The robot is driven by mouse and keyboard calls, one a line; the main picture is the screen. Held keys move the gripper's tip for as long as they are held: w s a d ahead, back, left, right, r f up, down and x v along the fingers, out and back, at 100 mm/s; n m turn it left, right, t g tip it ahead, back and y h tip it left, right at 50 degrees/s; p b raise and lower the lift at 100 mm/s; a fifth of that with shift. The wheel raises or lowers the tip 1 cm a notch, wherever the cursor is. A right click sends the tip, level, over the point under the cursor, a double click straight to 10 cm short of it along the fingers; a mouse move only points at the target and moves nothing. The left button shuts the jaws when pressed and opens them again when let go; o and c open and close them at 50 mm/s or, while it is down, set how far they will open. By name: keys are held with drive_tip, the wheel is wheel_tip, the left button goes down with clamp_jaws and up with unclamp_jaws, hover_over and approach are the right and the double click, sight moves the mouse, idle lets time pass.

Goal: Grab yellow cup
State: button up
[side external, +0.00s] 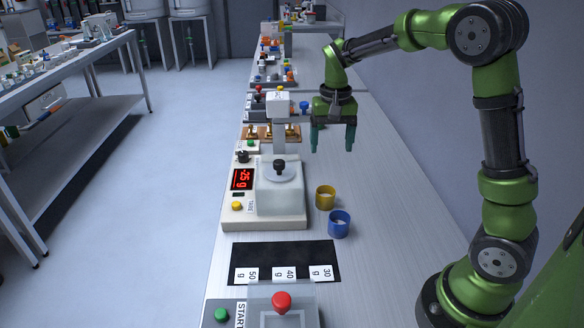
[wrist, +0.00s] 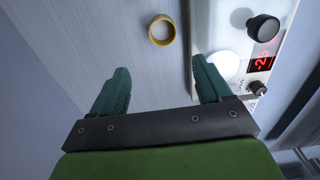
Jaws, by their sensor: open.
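The yellow cup (side external: 325,197) stands upright on the bench, just right of the scale and behind the blue cup (side external: 339,224). In the wrist view the yellow cup (wrist: 162,30) shows from above as a ring, beyond my fingertips and roughly midway between them. My gripper (side external: 333,140) is open and empty, pointing down, higher than the cup and farther back along the bench. In the wrist view my gripper (wrist: 159,82) has its two green fingers wide apart with nothing between them. The blue cup is not in the wrist view.
The scale (side external: 265,222) with a red display and a clear box stands left of the cups. A black mat (side external: 283,250) with number cards and a panel with a red knob (side external: 281,301) are in front. The bench (side external: 385,200) right of the cups is clear.

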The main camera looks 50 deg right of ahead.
hover_over(326, 195)
drive_tip(key=s+a, duration=0.1)
drive_tip(key=f, duration=1.1)
drive_tip(key=shift+s+a, duration=0.2)
drive_tip(key=shift+w+a+f, duration=0.1)
drive_tip(key=shift+f, duration=1.2)
drive_tip(key=shift+w+a+f, duration=0.1)
drive_tip(key=shift+f, duration=1.2)
drive_tip(key=shift+c, duration=0.4)
drive_tip(key=c, duration=1)
